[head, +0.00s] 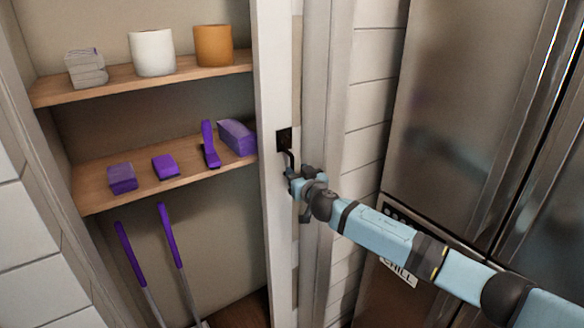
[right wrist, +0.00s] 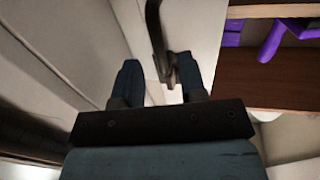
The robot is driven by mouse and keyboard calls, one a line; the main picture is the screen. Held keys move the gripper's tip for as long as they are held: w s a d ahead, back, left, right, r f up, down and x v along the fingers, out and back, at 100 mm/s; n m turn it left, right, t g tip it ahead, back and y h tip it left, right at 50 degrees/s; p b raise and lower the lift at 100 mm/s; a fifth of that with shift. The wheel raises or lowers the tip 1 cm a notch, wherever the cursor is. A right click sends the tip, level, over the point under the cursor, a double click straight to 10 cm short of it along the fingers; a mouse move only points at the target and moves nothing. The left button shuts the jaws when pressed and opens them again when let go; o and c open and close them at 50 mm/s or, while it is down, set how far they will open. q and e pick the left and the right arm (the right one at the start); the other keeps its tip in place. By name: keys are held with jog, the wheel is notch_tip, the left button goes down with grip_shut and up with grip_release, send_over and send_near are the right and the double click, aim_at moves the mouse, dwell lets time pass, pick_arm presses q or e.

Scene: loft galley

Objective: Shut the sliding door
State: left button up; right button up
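The white sliding door (head: 272,75) stands open at the right side of the closet, with only a narrow strip of it showing. A dark handle (head: 289,158) hangs from a black plate on this strip. My right gripper (head: 292,178) is at the lower end of the handle. In the right wrist view its two fingers (right wrist: 162,78) are apart, and the dark handle (right wrist: 155,35) reaches down between them, closer to the right finger. I cannot tell whether it touches that finger. My left gripper is not in view.
The closet opening left of the door shows two wooden shelves (head: 150,172) with purple items, a white roll (head: 151,53) and an orange roll (head: 213,46). Purple-handled tools (head: 171,235) lean below. A steel fridge (head: 465,100) stands right. The doorway's path looks clear.

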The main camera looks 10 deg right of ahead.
aim_at(293, 168)
jog(key=shift+w+a, duration=0.2)
jog(key=shift+w, duration=0.8)
jog(key=shift+w+a, duration=0.2)
jog(key=shift+w, duration=0.8)
grip_shut()
